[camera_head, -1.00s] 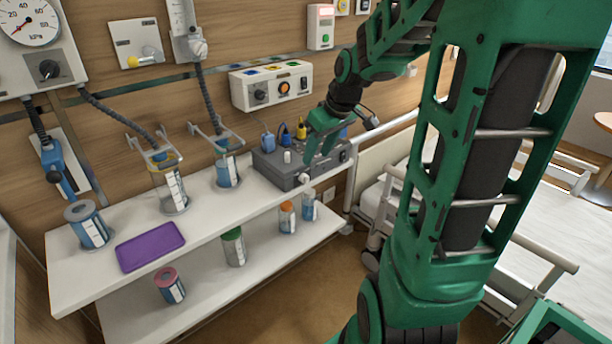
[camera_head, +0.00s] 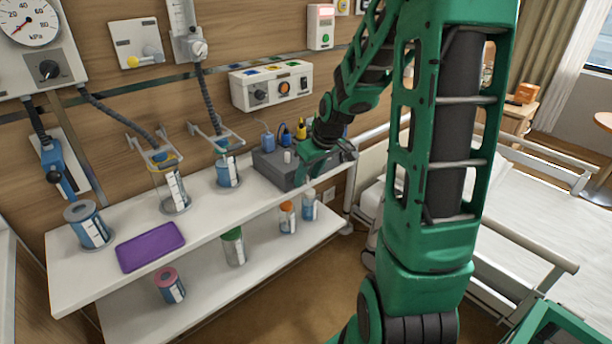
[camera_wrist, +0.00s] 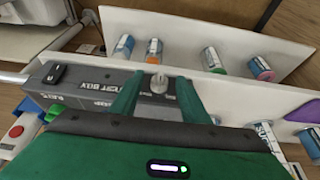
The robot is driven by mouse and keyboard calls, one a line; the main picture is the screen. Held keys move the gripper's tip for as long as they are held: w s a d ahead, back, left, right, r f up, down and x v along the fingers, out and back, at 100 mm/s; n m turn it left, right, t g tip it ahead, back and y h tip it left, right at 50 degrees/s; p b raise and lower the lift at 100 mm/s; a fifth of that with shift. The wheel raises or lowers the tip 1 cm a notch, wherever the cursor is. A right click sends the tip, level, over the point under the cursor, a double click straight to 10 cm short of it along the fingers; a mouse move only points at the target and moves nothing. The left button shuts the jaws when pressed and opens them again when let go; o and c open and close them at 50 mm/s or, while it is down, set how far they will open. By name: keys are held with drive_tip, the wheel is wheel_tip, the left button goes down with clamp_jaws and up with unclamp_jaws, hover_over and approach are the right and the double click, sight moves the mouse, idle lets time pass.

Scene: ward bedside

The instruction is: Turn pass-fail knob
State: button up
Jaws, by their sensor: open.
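The dark grey test box (camera_head: 272,173) stands at the right end of the upper shelf; its labelled top shows in the wrist view (camera_wrist: 92,84). A light grey knob (camera_wrist: 158,83) stands on that top, between my two green fingers in the wrist view. The small labels are too blurred to tell which is pass-fail. My gripper (camera_wrist: 156,92) is open, with a finger on each side of the first knob; contact cannot be told. In the head view my gripper (camera_head: 312,170) covers the box's right part.
Blue, black and yellow plugs stand behind the box, near the wall panel (camera_head: 270,86). Jars and a purple tray (camera_head: 150,246) are on the upper shelf to the left. Bottles stand on the lower shelf (camera_head: 215,285). A bed rail (camera_head: 515,243) is at right.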

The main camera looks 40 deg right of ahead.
clamp_jaws()
drive_tip(key=c, duration=1.1)
unclamp_jaws()
drive_tip(key=shift+o, duration=0.2)
drive_tip(key=y, duration=0.2)
drive_tip(key=d+m+y, duration=0.1)
drive_tip(key=y, duration=0.2)
drive_tip(key=d+y, duration=0.1)
drive_tip(key=y, duration=0.2)
drive_tip(key=shift+f+m, duration=0.35)
drive_tip(key=shift+m, duration=0.05)
drive_tip(key=shift+y, duration=0.3)
drive_tip(key=o, duration=1.1)
drive_tip(key=shift+c, duration=0.2)
